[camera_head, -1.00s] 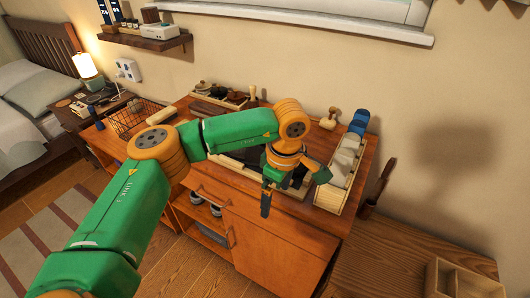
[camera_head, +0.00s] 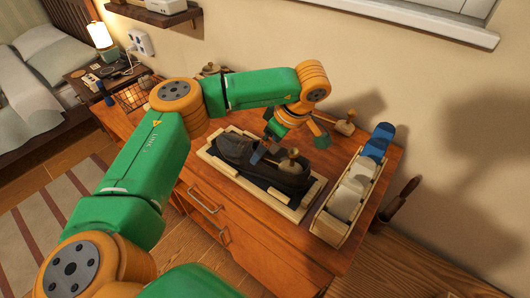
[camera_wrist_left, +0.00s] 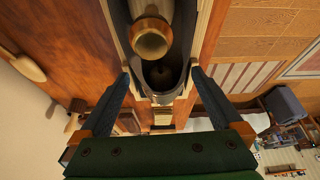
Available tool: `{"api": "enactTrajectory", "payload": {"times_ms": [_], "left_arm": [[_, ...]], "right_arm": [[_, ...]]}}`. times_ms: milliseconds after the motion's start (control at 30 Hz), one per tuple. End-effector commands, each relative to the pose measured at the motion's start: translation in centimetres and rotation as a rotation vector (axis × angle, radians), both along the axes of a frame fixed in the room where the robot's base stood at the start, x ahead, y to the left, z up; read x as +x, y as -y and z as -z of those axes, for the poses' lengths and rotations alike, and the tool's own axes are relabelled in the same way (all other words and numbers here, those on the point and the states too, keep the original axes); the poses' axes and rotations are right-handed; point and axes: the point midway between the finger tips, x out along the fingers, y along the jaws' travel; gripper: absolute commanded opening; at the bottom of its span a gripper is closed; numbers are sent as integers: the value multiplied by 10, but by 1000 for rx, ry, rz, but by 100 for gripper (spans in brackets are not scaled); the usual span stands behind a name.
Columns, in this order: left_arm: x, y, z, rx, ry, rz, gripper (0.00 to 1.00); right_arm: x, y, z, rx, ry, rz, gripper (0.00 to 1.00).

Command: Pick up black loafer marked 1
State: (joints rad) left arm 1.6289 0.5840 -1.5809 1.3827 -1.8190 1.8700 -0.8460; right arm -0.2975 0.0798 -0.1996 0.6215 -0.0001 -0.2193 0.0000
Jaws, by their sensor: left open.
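A black loafer (camera_head: 284,176) lies in a shallow wooden tray (camera_head: 296,216) on the cabinet, with a wooden shoe-tree knob (camera_head: 290,166) at its opening. More dark shoe shape shows to its left; I cannot tell whether it is a second shoe. No number mark is readable. My left gripper (camera_head: 288,147) is open above the tray, its fingers on either side of the shoe area. In the left wrist view, the dark shoe (camera_wrist_left: 178,50) with its round wooden knob (camera_wrist_left: 150,40) shows ahead, between the open fingertips (camera_wrist_left: 160,72). Contact cannot be told. My right gripper is not in view.
A long box of pale folded items (camera_head: 346,198) stands right of the tray, with blue rolls (camera_head: 379,139) behind it. A wooden-handled object (camera_head: 346,124) lies near the wall. A wire basket (camera_head: 134,94) stands at the left. The cabinet's front edge is clear.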

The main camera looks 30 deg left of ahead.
Motion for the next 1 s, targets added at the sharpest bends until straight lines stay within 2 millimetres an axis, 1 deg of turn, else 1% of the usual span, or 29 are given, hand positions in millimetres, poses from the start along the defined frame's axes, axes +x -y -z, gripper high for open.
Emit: {"api": "enactTrajectory", "payload": {"times_ms": [33, 100, 200, 300, 467, 500, 567, 600, 667, 700, 767, 800, 1000], "left_arm": [[-1, -5, 7, 1, -6, -3, 100], [-2, -11, 22, 1, -6, -3, 100], [-1, -17, 37, 1, -6, -2, 100], [-1, -18, 43, 0, -3, 0, 100], [0, -18, 44, 0, -2, 0, 100], [0, -18, 44, 0, -2, 0, 89], [0, -18, 44, 0, -2, 0, 73], [0, -18, 44, 0, -2, -1, 62], [0, -18, 44, 0, -1, 0, 46], [0, -18, 44, 0, -1, 0, 35], [0, -18, 43, 0, -1, 0, 19], [0, -18, 43, 0, -1, 0, 8], [0, -18, 42, 0, 1, -1, 8]], "right_arm": [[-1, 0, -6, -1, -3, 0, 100], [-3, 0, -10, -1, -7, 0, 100], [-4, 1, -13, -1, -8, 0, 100], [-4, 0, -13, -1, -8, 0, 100], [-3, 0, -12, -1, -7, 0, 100], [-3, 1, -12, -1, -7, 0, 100], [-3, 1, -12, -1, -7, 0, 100], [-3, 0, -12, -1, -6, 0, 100], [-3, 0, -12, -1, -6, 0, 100], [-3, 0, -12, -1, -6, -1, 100], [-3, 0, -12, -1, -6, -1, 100], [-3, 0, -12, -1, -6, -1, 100], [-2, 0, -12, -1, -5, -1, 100]]}}
